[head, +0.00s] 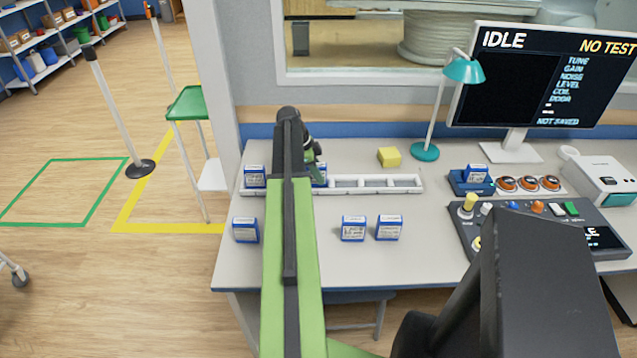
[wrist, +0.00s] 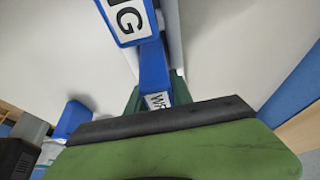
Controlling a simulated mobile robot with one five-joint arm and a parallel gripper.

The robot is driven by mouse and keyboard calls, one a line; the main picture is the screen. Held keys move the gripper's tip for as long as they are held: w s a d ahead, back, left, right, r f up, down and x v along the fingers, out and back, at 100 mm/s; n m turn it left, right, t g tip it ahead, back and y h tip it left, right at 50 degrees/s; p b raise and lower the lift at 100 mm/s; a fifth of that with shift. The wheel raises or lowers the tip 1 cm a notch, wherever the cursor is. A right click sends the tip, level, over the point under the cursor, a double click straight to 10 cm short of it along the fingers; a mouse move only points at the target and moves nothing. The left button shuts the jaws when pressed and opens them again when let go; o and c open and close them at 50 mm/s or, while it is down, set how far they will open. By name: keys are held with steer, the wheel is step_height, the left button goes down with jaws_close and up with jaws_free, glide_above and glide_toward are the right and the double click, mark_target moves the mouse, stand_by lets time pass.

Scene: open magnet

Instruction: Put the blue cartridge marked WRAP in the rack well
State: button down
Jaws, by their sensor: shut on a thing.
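My gripper (head: 313,160) is at the long white rack (head: 375,184), mostly hidden behind my arm in the head view. It is shut on a blue cartridge (head: 321,178), of which only a blue and white edge shows beside the arm. In the wrist view the held cartridge (wrist: 153,66) is between the jaws, and its label shows the start of "WR". Another blue cartridge (wrist: 128,18) with a large "G" is close to it in that view. A blue cartridge (head: 255,177) stands at the rack's left end. Whether the held one is seated in a well cannot be told.
Three more blue cartridges stand on the table in front of the rack: one at left (head: 245,230) and two to the right (head: 353,229) (head: 388,228). A yellow block (head: 389,157) and a teal lamp (head: 425,151) are behind. A control panel (head: 540,225) is at right.

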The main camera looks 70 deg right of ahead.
steer(key=shift+f, duration=0.5)
steer(key=c, duration=1.1)
jaws_free()
steer(key=shift+r+p, duration=0.5)
steer(key=shift+p, duration=0.05)
steer(key=p+v, duration=1)
steer(key=v, duration=0.1)
steer(key=shift+w+a+r, duration=0.1)
steer(key=shift+w, duration=0.05)
